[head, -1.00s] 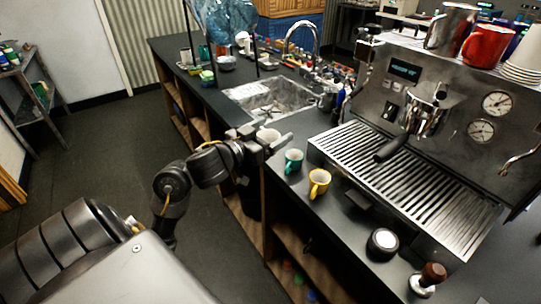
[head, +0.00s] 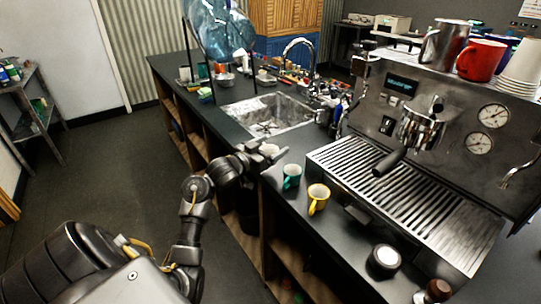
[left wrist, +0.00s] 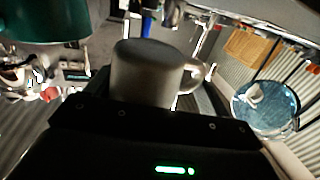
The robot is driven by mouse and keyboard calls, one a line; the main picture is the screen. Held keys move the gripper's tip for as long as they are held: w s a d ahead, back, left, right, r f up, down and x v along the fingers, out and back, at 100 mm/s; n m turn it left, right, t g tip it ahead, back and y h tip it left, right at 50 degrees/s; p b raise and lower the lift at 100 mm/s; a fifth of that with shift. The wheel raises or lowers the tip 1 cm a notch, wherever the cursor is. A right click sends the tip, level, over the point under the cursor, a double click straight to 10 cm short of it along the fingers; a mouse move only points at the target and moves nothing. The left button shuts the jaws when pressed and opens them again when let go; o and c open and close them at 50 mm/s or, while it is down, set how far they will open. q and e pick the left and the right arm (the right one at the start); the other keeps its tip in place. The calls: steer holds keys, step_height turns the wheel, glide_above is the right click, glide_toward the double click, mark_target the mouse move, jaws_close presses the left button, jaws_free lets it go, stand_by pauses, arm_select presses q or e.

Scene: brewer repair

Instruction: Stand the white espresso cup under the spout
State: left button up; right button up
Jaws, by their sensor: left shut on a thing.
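The white espresso cup (head: 269,148) is at my left gripper (head: 273,156), by the counter edge near the sink. In the left wrist view the cup (left wrist: 146,75) looks grey in shadow, stands roughly upright just beyond the gripper body, and its handle points right. The left gripper is shut on it; the fingers are mostly hidden. The espresso machine (head: 450,125) stands at the right, its spout area under the portafilter (head: 420,128) above a slotted drip tray (head: 375,178). The tray under the spout holds no cup. My right gripper is out of view.
A teal cup (head: 291,177) and a yellow cup (head: 318,197) stand on the counter between my left gripper and the drip tray. A round black-and-white item (head: 384,257) and a tamper (head: 434,292) lie nearer. The sink (head: 265,115) is behind.

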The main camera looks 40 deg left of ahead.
mark_target(271, 153)
arm_select(q)
steer(key=shift+w+a+f, duration=0.15)
steer(key=shift+f, duration=0.1)
steer(key=f, duration=0.1)
steer(key=f+p, duration=0.1)
steer(key=shift+w+a+f, duration=0.15)
steer(key=shift+w+f, duration=0.15)
steer(key=shift+f, duration=0.1)
steer(key=shift+s+f, duration=0.1)
steer(key=shift+f, duration=0.15)
steer(key=shift+f, duration=0.2)
steer(key=o, duration=1.1)
steer(key=shift+c, duration=0.2)
